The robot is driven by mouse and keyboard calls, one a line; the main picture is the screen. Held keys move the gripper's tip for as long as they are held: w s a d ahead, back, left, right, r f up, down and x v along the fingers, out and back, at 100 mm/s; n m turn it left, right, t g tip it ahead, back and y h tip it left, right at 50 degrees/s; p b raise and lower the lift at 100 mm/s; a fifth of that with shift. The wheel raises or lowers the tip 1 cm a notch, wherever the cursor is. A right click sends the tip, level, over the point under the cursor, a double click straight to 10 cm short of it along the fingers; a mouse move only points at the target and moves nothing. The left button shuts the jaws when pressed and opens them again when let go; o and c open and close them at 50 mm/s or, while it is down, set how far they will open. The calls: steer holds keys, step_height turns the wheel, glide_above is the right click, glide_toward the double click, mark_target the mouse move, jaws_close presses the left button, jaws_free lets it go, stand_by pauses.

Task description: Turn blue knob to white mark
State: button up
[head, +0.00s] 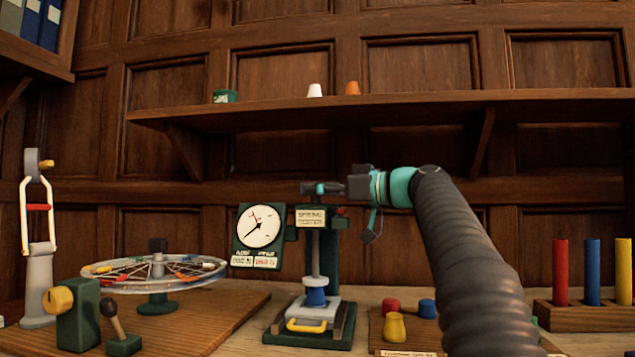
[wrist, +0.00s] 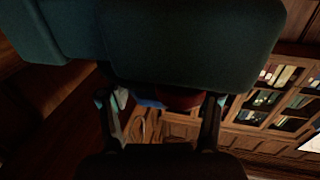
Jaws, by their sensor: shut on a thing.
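My gripper (head: 312,188) reaches in from the right, at the top of a dark green press (head: 331,254). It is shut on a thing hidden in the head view. In the wrist view a dark red shape (wrist: 180,98) and a blue patch (wrist: 147,102) show between the fingers; I cannot tell which is held. A blue piece (head: 315,297) sits low on the press rod. A blue knob-like piece (head: 427,308) lies on a board at the right. A small red part (head: 341,211) shows on the press below my gripper. I cannot make out a white mark on any knob.
A dial (head: 258,227) with labels stands left of the press. A spoked wheel (head: 155,269) and a green block with a yellow knob (head: 60,300) stand further left. Red (head: 390,305) and yellow (head: 395,327) pieces sit right. A shelf (head: 400,110) runs above my arm.

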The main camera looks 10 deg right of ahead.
steer(key=shift+w+r+n+g+y+p, duration=0.1)
steer(key=shift+r+n+g+y+p, duration=0.15)
steer(key=shift+n+g+y+p, duration=0.65)
steer(key=shift+n+g+p, duration=0.4)
steer(key=shift+g+p, duration=0.2)
steer(key=shift+g, duration=0.2)
steer(key=shift+f+g, duration=0.15)
steer(key=shift+g, duration=0.15)
steer(key=o, duration=1.1)
steer(key=shift+o, duration=0.2)
steer(key=v, duration=1.2)
steer(key=shift+f, duration=0.3)
